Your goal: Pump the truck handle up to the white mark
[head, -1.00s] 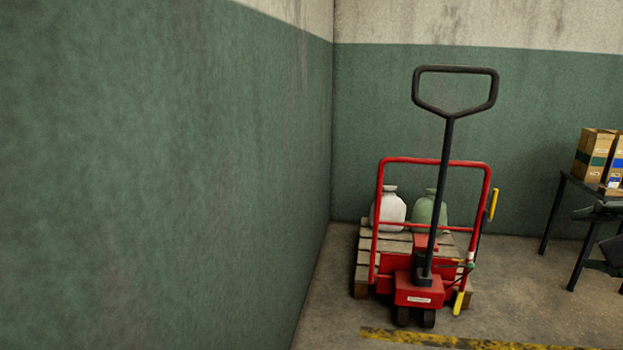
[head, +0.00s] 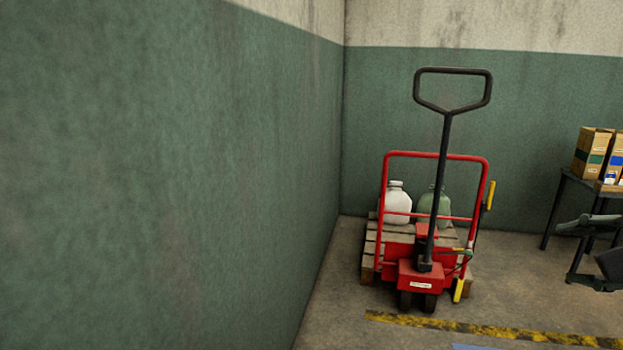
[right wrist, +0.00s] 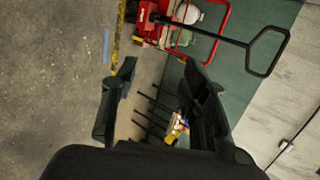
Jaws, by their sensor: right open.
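The red pallet truck (head: 421,272) stands near the wall corner, its black pump handle (head: 452,108) standing nearly upright with a loop grip on top. In the right wrist view the handle (right wrist: 266,49) lies across the upper right. A yellow lever (head: 490,195) sits on the right of the red frame. A white label shows on the truck's base; I cannot make out a separate white mark. My right gripper (head: 572,250) is open and empty at the right edge, well apart from the handle; its fingers (right wrist: 160,95) also show in the wrist view. My left gripper is not in view.
A wooden pallet (head: 369,262) under the truck carries a white jug (head: 397,205) and a green jug (head: 434,204). A dark table (head: 556,205) with boxes (head: 592,153) stands right. A green wall (head: 170,190) closes the left. Floor with a yellow line (head: 490,331) is open in front.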

